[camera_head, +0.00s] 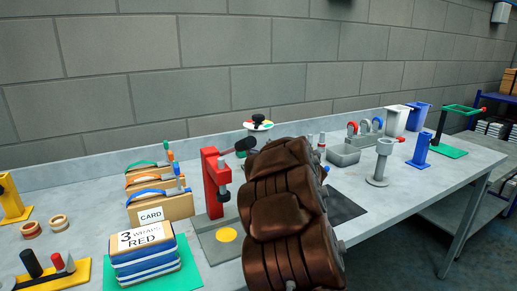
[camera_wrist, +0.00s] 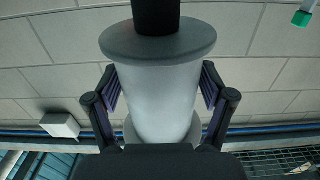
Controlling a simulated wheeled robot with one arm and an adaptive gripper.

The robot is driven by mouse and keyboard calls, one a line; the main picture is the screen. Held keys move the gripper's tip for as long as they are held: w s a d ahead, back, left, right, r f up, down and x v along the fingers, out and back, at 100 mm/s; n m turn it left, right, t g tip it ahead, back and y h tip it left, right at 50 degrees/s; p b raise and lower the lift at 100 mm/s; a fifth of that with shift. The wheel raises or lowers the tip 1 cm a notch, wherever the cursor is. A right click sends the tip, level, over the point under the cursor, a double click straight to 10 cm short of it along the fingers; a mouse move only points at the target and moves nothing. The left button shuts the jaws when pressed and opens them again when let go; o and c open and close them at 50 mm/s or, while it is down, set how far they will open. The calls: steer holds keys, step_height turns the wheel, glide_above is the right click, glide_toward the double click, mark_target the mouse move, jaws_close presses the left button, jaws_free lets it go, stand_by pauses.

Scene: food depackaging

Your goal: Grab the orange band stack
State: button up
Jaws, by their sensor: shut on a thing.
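Three tan card stacks stand in a row on the left of the bench in the head view. The one with an orange band (camera_head: 153,179) is in the middle, between a green-banded one (camera_head: 148,166) behind and a blue-banded one (camera_head: 160,207) in front, which partly covers it. In the wrist view my gripper (camera_wrist: 160,98) has its dark fingers on both sides of a pale grey cylinder (camera_wrist: 158,95) with a wide flange and a black upper part. No orange band shows between the fingers. The gripper's fingers cannot be made out in the head view.
A red press (camera_head: 212,180) stands right of the banded stacks. Tape rolls (camera_head: 59,222) lie at left. A grey pedestal (camera_head: 381,163) stands on the right.

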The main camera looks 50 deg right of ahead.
steer(key=shift+f, duration=0.55)
steer(key=o, duration=1.5)
steer(key=shift+f, duration=0.1)
